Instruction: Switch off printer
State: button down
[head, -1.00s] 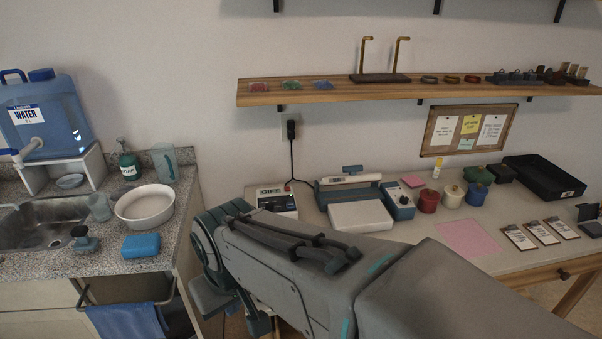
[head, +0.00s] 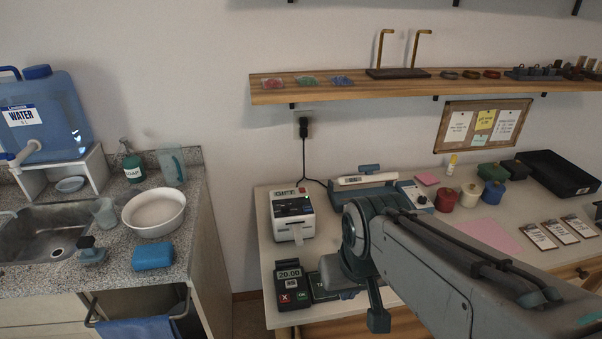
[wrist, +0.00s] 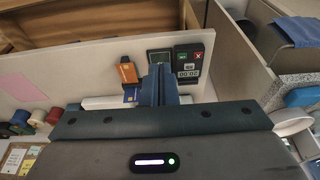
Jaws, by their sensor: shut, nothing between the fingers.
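The printer (head: 293,217) is a small white and dark box with a "GIFT" label on top and a paper strip at its front. It stands at the left end of the desk in the head view, with a small green light near its top right. My gripper (head: 378,318) is to the right of the printer and nearer the camera, apart from it and partly hidden by my arm. In the wrist view my gripper's fingers (wrist: 160,85) are together and hold nothing. I cannot make out the printer there; the gripper body hides much of that side.
A card terminal (head: 291,287) stands in front of the printer and also shows in the wrist view (wrist: 189,60). A black cable runs from the wall socket (head: 303,126) down behind the printer. A wooden shelf (head: 420,88) hangs above.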

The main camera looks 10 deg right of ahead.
jog(key=w+t+b, duration=0.4)
jog(key=w+b, duration=0.3)
jog(key=w, duration=3.5)
jog(key=shift+w+d+r, duration=0.15)
jog(key=shift+d+r, duration=0.05)
jog(key=shift+d, duration=0.15)
send_over(301, 188)
jog(key=s, duration=0.2)
notch_tip(301, 188, down, 8)
jog(key=shift+w+a+f, duration=0.1)
jog(key=shift+w+f, duration=0.05)
jog(key=shift+f, duration=0.05)
jog(key=shift+s+f, duration=0.25)
jog(key=shift+f, duration=0.95)
jog(key=shift+s+f, duration=0.15)
jog(key=shift+f, duration=0.55)
